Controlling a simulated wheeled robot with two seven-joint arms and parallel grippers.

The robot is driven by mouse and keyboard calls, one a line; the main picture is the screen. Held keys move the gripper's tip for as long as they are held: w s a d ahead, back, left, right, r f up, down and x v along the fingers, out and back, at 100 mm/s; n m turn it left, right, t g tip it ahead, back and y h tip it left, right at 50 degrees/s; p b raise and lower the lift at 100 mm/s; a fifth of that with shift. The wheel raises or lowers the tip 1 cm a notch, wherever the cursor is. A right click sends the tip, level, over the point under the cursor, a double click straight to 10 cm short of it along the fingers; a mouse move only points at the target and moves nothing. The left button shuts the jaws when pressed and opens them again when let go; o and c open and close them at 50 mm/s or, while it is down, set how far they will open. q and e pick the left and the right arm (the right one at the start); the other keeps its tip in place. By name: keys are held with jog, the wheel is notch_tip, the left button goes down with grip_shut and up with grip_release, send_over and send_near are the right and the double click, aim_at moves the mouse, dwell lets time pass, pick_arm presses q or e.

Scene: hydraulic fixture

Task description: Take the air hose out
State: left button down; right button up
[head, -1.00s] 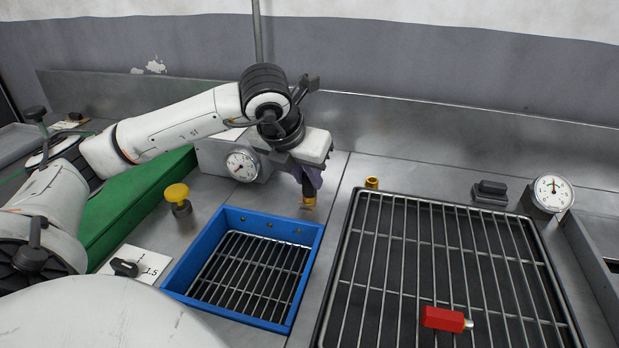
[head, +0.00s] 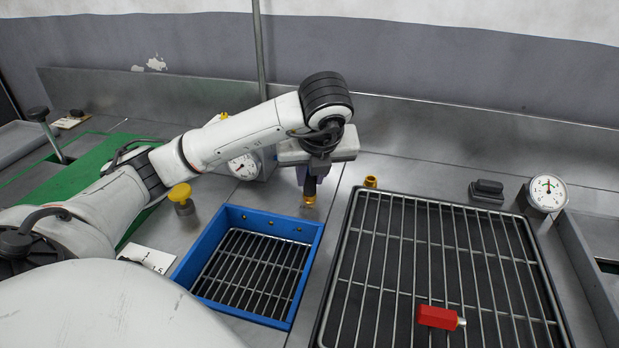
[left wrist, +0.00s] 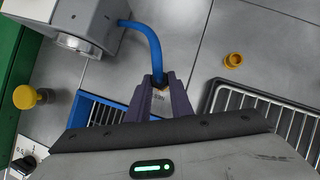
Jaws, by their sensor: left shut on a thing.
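The blue air hose (left wrist: 146,36) shows in the left wrist view. It runs from the grey box (left wrist: 95,20) in a curve down to my left gripper (left wrist: 160,84). The left gripper is shut on the hose's end and points down, and it also shows in the head view (head: 310,186). A brass fitting (head: 309,201) shows directly under the fingertips, just behind the blue tray. I cannot tell whether the hose end sits in it or is apart from it. In the head view the arm and gripper hide most of the hose. My right gripper is not in view.
A blue tray (head: 187,268) with a grate stands in front of the gripper. A second brass fitting (head: 371,182) stands to the right. A large rack (head: 322,300) holds a red block (head: 438,317). A yellow knob (head: 180,193) and gauge (head: 243,166) are left; another gauge (head: 546,192) is right.

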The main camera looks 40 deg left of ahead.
pick_arm(q)
jog(key=shift+r, duration=0.15)
jog(key=shift+r+p, duration=2.1)
jog(key=shift+r, duration=0.35)
